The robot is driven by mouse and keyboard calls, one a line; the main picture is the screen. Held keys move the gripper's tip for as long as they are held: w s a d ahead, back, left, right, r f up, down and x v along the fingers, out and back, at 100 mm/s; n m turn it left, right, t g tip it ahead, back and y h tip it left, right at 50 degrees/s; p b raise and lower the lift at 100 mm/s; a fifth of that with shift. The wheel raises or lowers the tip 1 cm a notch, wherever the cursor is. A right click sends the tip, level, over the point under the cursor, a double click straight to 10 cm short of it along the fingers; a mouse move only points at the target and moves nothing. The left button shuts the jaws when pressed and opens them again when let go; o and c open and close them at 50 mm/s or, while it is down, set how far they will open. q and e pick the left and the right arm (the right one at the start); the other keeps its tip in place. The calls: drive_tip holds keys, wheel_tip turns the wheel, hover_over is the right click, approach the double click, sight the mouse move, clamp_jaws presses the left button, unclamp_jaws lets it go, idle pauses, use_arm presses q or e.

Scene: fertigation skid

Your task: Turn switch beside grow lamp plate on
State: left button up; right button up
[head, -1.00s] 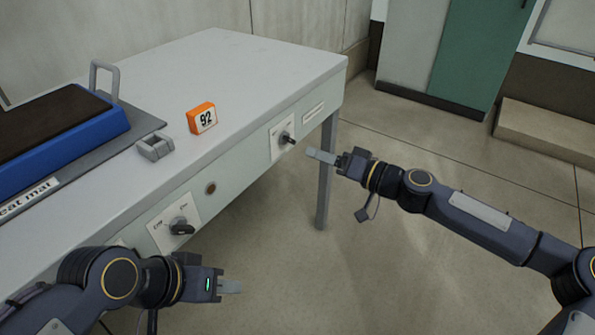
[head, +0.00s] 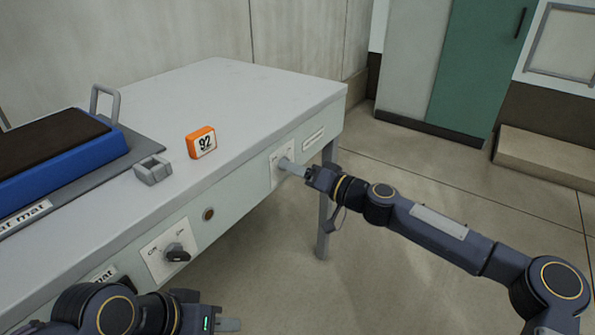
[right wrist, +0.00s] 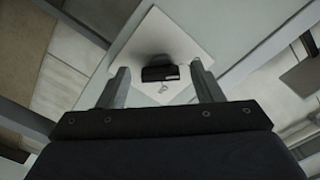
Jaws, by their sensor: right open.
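The right-hand switch, a dark knob (right wrist: 160,73) on a white square plate (head: 276,165), is on the table's front panel next to a white label plate (head: 314,138) whose text is too small to read. My right gripper (head: 289,166) is open at this switch and hides its knob in the head view. In the right wrist view the knob sits between the two spread fingers, with a gap on each side. My left gripper (head: 228,324) hangs low at the bottom edge, away from the switches; its jaw opening cannot be told.
Open floor lies right.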

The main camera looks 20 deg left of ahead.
drive_tip(key=c, duration=1)
drive_tip(key=m+p, duration=0.2)
drive_tip(key=m, duration=0.7)
drive_tip(key=m+p, duration=0.2)
drive_tip(key=m, duration=0.6)
drive_tip(key=shift+r+m, duration=0.2)
drive_tip(key=shift+m, duration=0.2)
drive_tip(key=o, duration=1)
